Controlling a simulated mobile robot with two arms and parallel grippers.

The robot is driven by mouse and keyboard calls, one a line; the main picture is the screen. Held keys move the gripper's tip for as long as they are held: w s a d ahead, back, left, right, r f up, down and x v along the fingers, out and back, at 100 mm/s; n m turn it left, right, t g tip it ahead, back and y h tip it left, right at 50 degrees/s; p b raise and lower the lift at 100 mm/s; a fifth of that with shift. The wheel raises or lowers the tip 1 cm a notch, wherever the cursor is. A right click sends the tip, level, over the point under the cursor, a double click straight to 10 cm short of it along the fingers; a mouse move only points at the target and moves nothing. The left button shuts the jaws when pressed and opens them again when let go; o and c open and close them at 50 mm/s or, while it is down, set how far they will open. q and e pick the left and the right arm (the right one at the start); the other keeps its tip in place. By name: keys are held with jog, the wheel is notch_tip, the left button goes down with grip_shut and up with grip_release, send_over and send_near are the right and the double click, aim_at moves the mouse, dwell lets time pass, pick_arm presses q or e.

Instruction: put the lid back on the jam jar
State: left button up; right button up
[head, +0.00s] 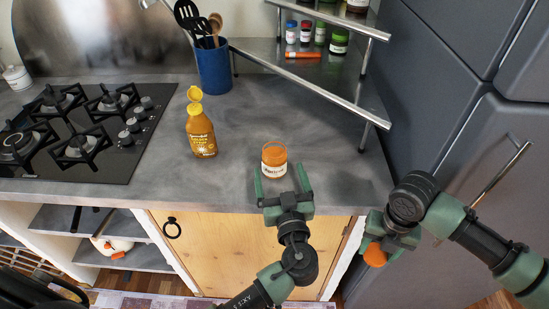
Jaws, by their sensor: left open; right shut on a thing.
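The jam jar (274,161) stands upright on the grey counter near its front edge. It is small, with orange contents and a pale label. My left gripper (281,176) is open at the near side of the jar, its fingertips spread to either side of the jar's lower part. I cannot tell whether they touch the glass. My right gripper (388,236) is shut on the orange round lid (375,255), held in front of the counter's edge, to the right of and lower than the jar. Part of the lid is hidden by the gripper.
A yellow-capped sauce bottle (201,134) stands left of the jar. A blue utensil holder (214,67) is behind it, and a gas hob (85,130) lies at left. A metal rack (300,75) holds small jars at the back. A grey fridge (450,100) bounds the right side.

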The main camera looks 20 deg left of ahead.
aim_at(275, 160)
pick_arm(q)
jog(key=p+x, duration=0.2)
jog(key=x, duration=0.2)
jog(key=shift+w+a+r+p, duration=0.15)
jog(key=shift+a+r+p, duration=0.1)
jog(key=shift+a+p, duration=0.15)
pick_arm(e)
notch_tip(275, 160, up, 3)
pick_arm(q)
jog(key=shift+w+a+f, duration=0.15)
jog(key=shift+w, duration=0.1)
grip_shut()
